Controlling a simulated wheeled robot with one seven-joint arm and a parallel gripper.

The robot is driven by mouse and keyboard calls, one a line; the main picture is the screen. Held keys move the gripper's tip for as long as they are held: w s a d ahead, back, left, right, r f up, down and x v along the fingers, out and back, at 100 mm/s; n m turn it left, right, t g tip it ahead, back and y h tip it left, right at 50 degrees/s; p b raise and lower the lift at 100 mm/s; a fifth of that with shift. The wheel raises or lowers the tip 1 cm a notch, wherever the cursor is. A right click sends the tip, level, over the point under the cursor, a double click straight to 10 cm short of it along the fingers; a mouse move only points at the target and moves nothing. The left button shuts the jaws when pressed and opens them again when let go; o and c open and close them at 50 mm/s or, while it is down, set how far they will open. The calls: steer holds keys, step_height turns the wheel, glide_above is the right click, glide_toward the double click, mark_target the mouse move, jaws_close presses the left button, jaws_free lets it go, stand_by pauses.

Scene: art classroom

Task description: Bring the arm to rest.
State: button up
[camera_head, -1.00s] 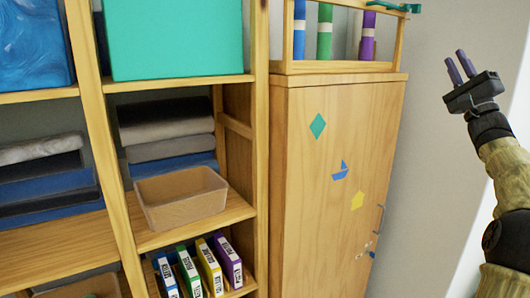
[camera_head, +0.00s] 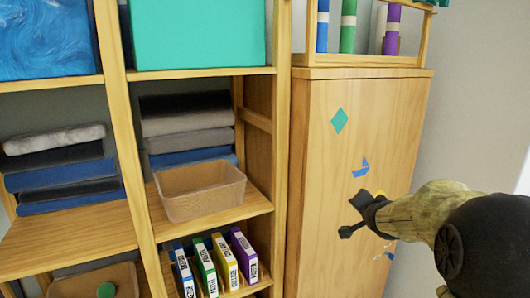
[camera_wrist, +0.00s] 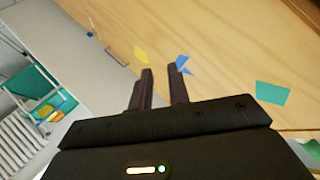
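My gripper (camera_head: 348,215) is in front of the wooden cabinet (camera_head: 330,140) in the head view, pointing left. My forearm reaches in from the right edge. In the wrist view my gripper (camera_wrist: 163,70) has its two dark fingers apart with nothing between them. The cabinet door (camera_wrist: 220,50) fills the upper right there, beyond the fingertips. I cannot tell how far the fingertips are from the door. The door handle is not clear in the head view, where the arm covers part of the door.
Left of the cabinet stands an open shelf (camera_head: 283,150) with a tan bin (camera_head: 205,195), folded cloths (camera_head: 185,125) and several upright boxes (camera_head: 222,255). A rack (camera_head: 360,62) with coloured rolls tops the cabinet. The wrist view shows a white rack (camera_wrist: 25,125) at left.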

steer(key=s+a+f+n+g, duration=0.3)
steer(key=s+f, duration=0.3)
steer(key=s, duration=0.3)
steer(key=s+a+f+n+g+y, duration=0.1)
steer(key=s+a+f+n+g, duration=0.2)
steer(key=s, duration=0.6)
steer(key=s+a+f+n+g+b, duration=0.1)
steer(key=s+a+f+n+g, duration=0.3)
steer(key=s+f, duration=0.5)
steer(key=shift+s+a+f+n+y, duration=0.35)
steer(key=shift+a+f, duration=0.2)
steer(key=shift+a, duration=0.35)
steer(key=shift+d, duration=0.2)
steer(key=shift+w, duration=0.1)
